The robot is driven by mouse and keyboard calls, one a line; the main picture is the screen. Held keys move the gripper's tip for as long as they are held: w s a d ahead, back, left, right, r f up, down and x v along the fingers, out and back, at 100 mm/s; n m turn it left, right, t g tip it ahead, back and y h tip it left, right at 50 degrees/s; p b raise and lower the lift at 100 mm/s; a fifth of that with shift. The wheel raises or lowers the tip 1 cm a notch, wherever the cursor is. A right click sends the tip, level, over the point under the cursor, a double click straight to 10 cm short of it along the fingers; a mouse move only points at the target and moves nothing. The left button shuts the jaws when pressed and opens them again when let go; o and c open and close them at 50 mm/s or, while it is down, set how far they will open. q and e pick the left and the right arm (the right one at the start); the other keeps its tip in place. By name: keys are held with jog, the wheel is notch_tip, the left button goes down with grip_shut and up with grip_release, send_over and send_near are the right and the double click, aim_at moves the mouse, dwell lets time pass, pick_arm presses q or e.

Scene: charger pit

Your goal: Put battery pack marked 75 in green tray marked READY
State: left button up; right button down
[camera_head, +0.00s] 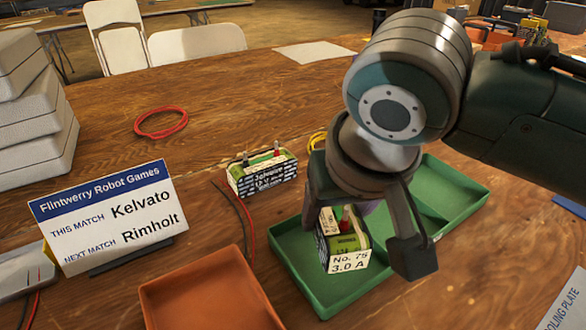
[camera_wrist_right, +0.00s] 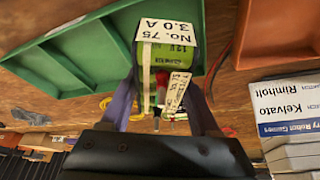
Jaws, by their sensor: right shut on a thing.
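The battery pack marked No. 75, 3.0 A (camera_head: 346,250) is green with a white label and a red terminal. My right gripper (camera_head: 360,238) is shut on it, one finger on each side. The pack appears upright over the left compartment of the green tray (camera_head: 285,262); I cannot tell whether it touches the floor. In the right wrist view the pack (camera_wrist_right: 168,55) sits between the fingers (camera_wrist_right: 163,100), with a written tag (camera_wrist_right: 177,90) hanging by it. The tray also shows there (camera_wrist_right: 60,62). No READY marking is readable. My left gripper is out of view.
Another green battery pack (camera_head: 262,172) stands behind the tray's left end. An orange-red tray (camera_head: 205,295) lies at front left, beside a match sign (camera_head: 108,215). A red cable coil (camera_head: 161,122) lies farther back. Grey cases (camera_head: 35,110) are stacked at far left.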

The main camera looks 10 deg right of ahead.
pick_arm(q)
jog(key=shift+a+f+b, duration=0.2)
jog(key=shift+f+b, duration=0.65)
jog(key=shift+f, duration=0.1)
pick_arm(e)
jog(key=shift+f, duration=2.45)
jog(key=shift+w, duration=0.1)
jog(key=shift+f, duration=0.15)
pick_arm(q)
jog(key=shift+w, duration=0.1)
pick_arm(e)
jog(key=shift+c, duration=0.6)
grip_release()
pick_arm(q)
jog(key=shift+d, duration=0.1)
